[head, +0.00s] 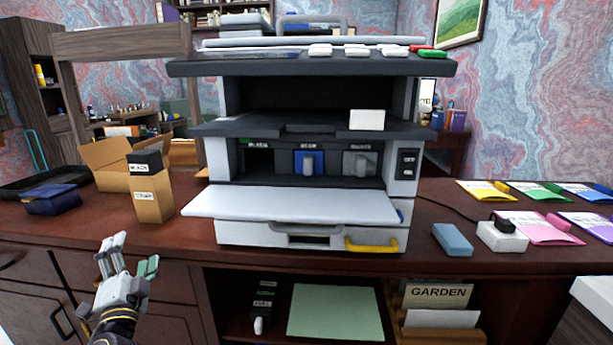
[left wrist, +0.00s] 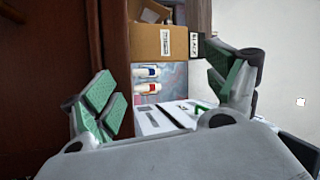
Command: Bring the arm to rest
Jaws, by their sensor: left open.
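My left gripper (head: 131,256) is at the lower left of the head view, in front of the dark wooden desk (head: 330,236) and apart from it. Its fingers point up and away. In the left wrist view, the left gripper (left wrist: 165,88) shows its two green-padded fingers spread wide with nothing held between them. Beyond them in that view is a cardboard-coloured box (left wrist: 158,42) with a label. My right gripper is in neither view.
A large grey and white machine (head: 400,215) stands mid-desk. A blue block (head: 452,240) and coloured folders (head: 540,230) lie right. An open shelf (head: 400,335) is below.

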